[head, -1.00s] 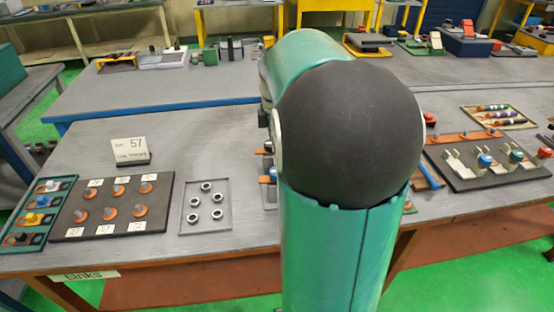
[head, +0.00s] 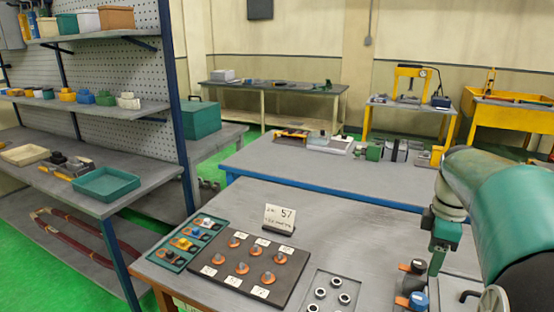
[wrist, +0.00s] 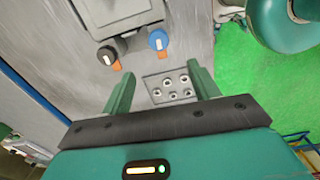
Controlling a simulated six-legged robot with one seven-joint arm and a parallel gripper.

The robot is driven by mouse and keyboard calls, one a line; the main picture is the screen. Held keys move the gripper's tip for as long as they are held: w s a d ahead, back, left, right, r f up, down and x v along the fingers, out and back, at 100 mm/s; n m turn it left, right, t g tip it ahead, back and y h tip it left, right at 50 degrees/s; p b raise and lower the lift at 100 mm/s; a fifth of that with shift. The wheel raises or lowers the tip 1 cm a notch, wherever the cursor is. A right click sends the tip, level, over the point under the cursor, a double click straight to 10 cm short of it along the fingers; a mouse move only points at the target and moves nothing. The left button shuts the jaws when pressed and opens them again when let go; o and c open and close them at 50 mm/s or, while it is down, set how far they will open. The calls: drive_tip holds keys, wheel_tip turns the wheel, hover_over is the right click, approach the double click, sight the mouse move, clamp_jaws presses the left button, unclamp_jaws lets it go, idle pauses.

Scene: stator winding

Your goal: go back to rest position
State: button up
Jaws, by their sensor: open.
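My gripper (wrist: 161,88) is open in the wrist view, its two green fingers spread apart with nothing between them. It is above the grey worktable, and beyond the fingers lies a small grey tray (wrist: 153,88) with several metal rings. In the head view my green arm is at the right edge and cut off by the frame, so its pose is only partly seen.
A dark board (head: 222,286) with several orange-based pegs, a green tray (head: 165,256) and a card reading 57 (head: 279,219) are on the near table. A blue knob (wrist: 158,40) and a black knob (wrist: 107,56) are close to the gripper. Shelving stands at left.

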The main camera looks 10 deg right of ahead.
drive_tip(key=s+a+f+m+t, duration=0.1)
drive_tip(key=s+a+m, duration=0.4)
drive_tip(key=a, duration=0.8)
drive_tip(key=s+a+m+t, duration=0.4)
drive_tip(key=s+a+m, duration=0.1)
drive_tip(key=a, duration=0.8)
drive_tip(key=shift+s+a+f+m+t, duration=0.25)
drive_tip(key=shift+s+f+m+t, duration=0.05)
drive_tip(key=shift+s+f, duration=0.1)
drive_tip(key=c, duration=0.5)
drive_tip(key=shift+d, duration=0.1)
drive_tip(key=shift+c, duration=0.2)
drive_tip(key=shift+d, duration=0.1)
